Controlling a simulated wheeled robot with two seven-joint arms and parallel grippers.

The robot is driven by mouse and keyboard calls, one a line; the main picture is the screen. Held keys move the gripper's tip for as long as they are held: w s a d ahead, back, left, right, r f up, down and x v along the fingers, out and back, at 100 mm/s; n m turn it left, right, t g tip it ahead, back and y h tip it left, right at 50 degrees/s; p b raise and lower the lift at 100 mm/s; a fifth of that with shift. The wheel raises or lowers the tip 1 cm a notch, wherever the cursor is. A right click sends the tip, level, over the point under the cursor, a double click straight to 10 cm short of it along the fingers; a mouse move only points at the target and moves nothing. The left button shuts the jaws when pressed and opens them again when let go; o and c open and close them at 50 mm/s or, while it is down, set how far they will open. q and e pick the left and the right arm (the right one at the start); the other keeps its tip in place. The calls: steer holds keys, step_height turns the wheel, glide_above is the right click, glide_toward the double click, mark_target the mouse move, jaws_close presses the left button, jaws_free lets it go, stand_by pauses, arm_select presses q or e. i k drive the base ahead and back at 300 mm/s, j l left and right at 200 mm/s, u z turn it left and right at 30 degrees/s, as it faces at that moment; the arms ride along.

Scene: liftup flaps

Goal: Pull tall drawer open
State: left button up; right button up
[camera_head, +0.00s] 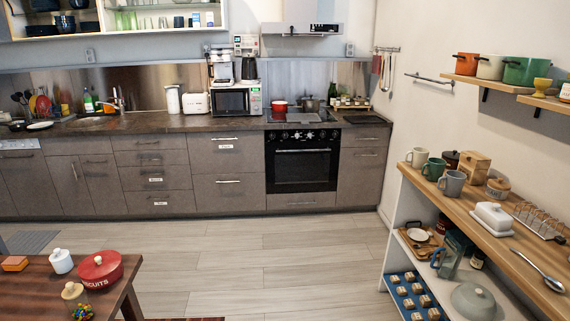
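A row of grey-brown kitchen cabinets stands along the back wall under a dark countertop. Right of the oven is another tall front (357,180), also shut. Small white labels sit on several fronts, too small to read. I cannot tell from the labels which front is the tall drawer. Neither gripper is in view.
The wooden floor (260,262) before the cabinets is clear. A dark wooden table (38,290) with a red biscuit tin (100,269) stands at front left. A wooden-topped shelf unit (485,230) with dishes stands at right. A black oven (300,160) sits among the cabinets.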

mark_target(361, 172)
steer(key=i+z, duration=0.1)
steer(key=i, duration=0.5)
steer(key=i+z, duration=0.15)
steer(key=i, duration=0.4)
steer(key=i+j+z, duration=0.1)
steer(key=i, duration=0.5)
steer(key=i+j+z, duration=0.1)
steer(key=i, duration=0.5)
steer(key=j, duration=0.05)
